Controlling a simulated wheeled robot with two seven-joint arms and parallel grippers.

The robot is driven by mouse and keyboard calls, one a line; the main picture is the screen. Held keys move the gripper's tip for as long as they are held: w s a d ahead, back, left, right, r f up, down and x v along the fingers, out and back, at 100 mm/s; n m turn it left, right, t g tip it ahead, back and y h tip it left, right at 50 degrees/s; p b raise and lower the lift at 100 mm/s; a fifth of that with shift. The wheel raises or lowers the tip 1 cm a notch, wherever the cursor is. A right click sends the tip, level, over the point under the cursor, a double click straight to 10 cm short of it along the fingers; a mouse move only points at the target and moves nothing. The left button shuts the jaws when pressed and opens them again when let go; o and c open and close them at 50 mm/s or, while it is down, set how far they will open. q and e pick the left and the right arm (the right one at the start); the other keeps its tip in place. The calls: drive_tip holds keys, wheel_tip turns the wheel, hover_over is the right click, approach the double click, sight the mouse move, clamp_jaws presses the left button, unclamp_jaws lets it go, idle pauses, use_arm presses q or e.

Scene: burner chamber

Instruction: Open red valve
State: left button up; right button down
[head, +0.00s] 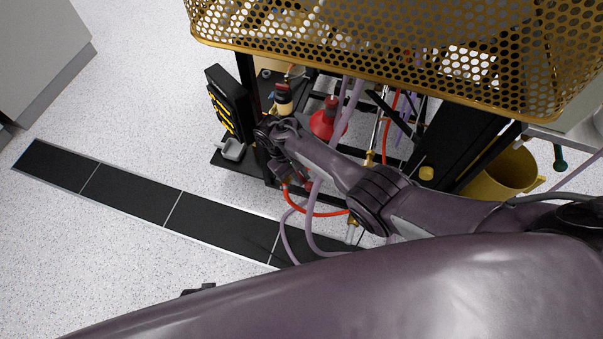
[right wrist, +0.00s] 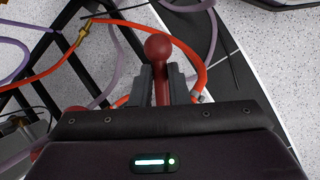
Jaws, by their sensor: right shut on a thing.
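The red valve shows in the right wrist view as a red lever with a round knob (right wrist: 158,47). My right gripper (right wrist: 161,75) has its two dark fingers on either side of the lever stem, just below the knob, and is shut on it. In the head view my right gripper (head: 299,178) is at the lower front of the burner frame, and my arm hides most of the valve there. The valve's body is hidden behind my gripper in the right wrist view. My left gripper is not in view.
Red hose (right wrist: 112,33) and purple hoses loop close around the valve. A perforated yellow basket (head: 400,40) overhangs the frame. The floor at left is clear.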

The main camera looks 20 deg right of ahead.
drive_tip(key=shift+s+d+f, duration=0.25)
drive_tip(key=shift+s, duration=0.1)
drive_tip(key=c, duration=1.5)
unclamp_jaws()
drive_tip(key=shift+o, duration=0.6)
drive_tip(key=shift+r, duration=0.15)
drive_tip(key=shift+w+a, duration=0.1)
drive_tip(key=shift+w, duration=0.1)
